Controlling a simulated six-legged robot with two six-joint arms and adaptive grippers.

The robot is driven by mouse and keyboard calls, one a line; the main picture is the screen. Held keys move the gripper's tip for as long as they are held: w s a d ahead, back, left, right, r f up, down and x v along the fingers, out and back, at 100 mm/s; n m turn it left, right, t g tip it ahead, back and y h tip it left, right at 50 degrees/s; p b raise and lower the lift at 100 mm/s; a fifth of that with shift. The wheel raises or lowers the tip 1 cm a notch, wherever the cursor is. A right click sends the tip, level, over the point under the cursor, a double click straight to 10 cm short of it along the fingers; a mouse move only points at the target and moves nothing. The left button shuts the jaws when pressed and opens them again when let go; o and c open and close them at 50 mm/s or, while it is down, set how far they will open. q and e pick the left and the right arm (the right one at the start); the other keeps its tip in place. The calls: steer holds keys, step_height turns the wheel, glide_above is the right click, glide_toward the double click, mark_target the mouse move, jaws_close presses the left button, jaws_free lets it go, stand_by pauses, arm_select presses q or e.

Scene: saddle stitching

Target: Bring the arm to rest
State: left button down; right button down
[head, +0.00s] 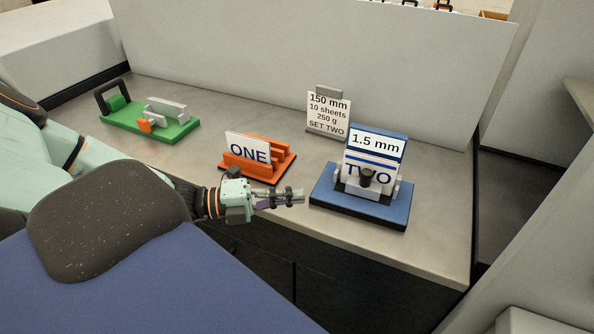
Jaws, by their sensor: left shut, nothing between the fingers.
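My left gripper (292,197) comes in from the left on my mint-green arm. It is shut with nothing between its fingers. In the picture it lies over the front edge of the grey bench, just left of the blue stand and below the orange rack. I cannot tell its exact height above the bench. My right gripper is not in view.
On the bench (440,240) stand a green fixture (175,133) with a black handle, an orange rack (262,170) with a ONE card, a blue stand (370,212) with 1.5 mm and TWO labels, and a 150 mm sign (328,115). A grey panel (300,60) rises behind.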

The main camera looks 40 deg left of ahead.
arm_select(q)
steer(key=shift+w+f, duration=0.1)
steer(key=shift+f, duration=0.05)
steer(key=s+d+f+m+g+b, duration=0.2)
steer(key=s+d+f+m+g, duration=0.3)
steer(key=d+f+m+g, duration=0.3)
steer(key=s+f+n+g+y+b, duration=0.1)
steer(key=s+f+n+y+b, duration=0.2)
steer(key=n, duration=0.8)
steer(key=s+d+f+n+g+y+b, duration=0.1)
steer(key=s+f+n+g+y+b, duration=0.1)
steer(key=s+f+n+y, duration=0.3)
steer(key=s+f+n+g+y+b, duration=0.2)
steer(key=s+f+n, duration=0.6)
steer(key=n, duration=1.1)
step_height(320, 180, down, 4)
steer(key=shift+s+d+f+y+b, duration=0.25)
steer(key=shift+y+b, duration=0.6)
steer(key=shift+y, duration=0.25)
steer(key=shift+r, duration=0.1)
